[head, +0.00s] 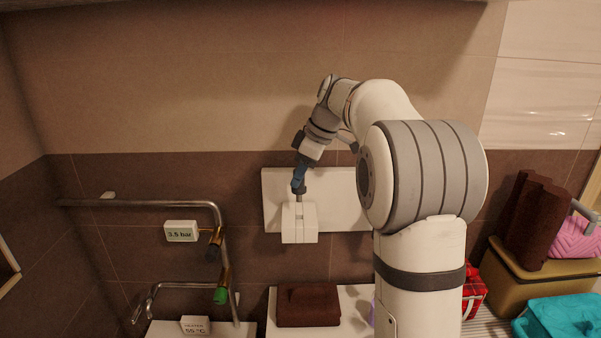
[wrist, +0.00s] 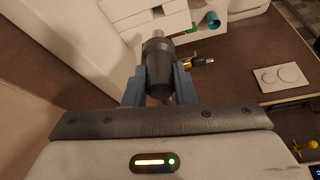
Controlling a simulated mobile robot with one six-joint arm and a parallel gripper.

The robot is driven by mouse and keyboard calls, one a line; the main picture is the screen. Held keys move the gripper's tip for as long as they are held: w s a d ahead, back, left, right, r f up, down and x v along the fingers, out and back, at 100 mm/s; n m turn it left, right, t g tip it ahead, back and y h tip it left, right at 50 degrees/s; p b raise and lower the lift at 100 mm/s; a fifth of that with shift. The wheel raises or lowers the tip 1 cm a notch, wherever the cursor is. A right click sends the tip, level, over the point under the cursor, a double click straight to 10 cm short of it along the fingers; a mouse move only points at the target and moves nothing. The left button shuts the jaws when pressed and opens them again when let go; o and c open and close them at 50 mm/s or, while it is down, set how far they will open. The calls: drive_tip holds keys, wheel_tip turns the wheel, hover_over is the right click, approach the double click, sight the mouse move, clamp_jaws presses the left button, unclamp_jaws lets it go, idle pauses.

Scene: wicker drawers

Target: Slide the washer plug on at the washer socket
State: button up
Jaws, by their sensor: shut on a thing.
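My gripper (head: 299,180) has blue fingers and points down above a white box (head: 299,232) at the wall. In the wrist view my gripper (wrist: 160,92) is shut on a dark cylindrical body (wrist: 159,65), which looks like the washer plug. A short metallic piece shows beyond its far end. In the head view a thin grey part runs from the fingers down to the top of the white box. I cannot tell whether it touches the box or is seated in it. No marking shows which thing is the washer socket.
A white panel (head: 277,190) is behind the gripper. Left are metal pipes (head: 150,203), a green-ended valve (head: 220,295) and a "3.5 bar" display (head: 181,231). A folded brown towel (head: 308,306) lies below. A tan box (head: 545,277) and a teal basket (head: 560,318) stand right.

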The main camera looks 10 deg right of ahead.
sight(300, 187)
drive_tip(key=shift+f+b, duration=1.15)
drive_tip(key=shift+f, duration=0.7)
drive_tip(key=shift+f+b, duration=1.7)
drive_tip(key=shift+f, duration=0.2)
drive_tip(key=o, duration=1.1)
drive_tip(key=v, duration=0.7)
drive_tip(key=shift+s+d+r+b, duration=0.1)
drive_tip(key=shift+d+r+b, duration=0.05)
drive_tip(key=shift+r+b, duration=0.2)
drive_tip(key=s+a+f+m+h, duration=0.1)
drive_tip(key=s+f+m, duration=0.3)
drive_tip(key=s, duration=0.6)
drive_tip(key=s+a+f+m+t+h, duration=0.1)
drive_tip(key=s+f+m, duration=0.3)
drive_tip(key=s+f, duration=0.3)
drive_tip(key=s+a+f+m+h, duration=0.1)
drive_tip(key=s+f+m, duration=0.3)
drive_tip(key=s, duration=0.9)
drive_tip(key=shift+s+a+f+m+h, duration=0.15)
drive_tip(key=shift+s+f+h, duration=0.1)
drive_tip(key=shift+f, duration=0.3)
drive_tip(key=shift+s+a+f+m+h, duration=0.15)
drive_tip(key=shift+a+f+h, duration=0.1)
drive_tip(key=shift+f, duration=0.35)
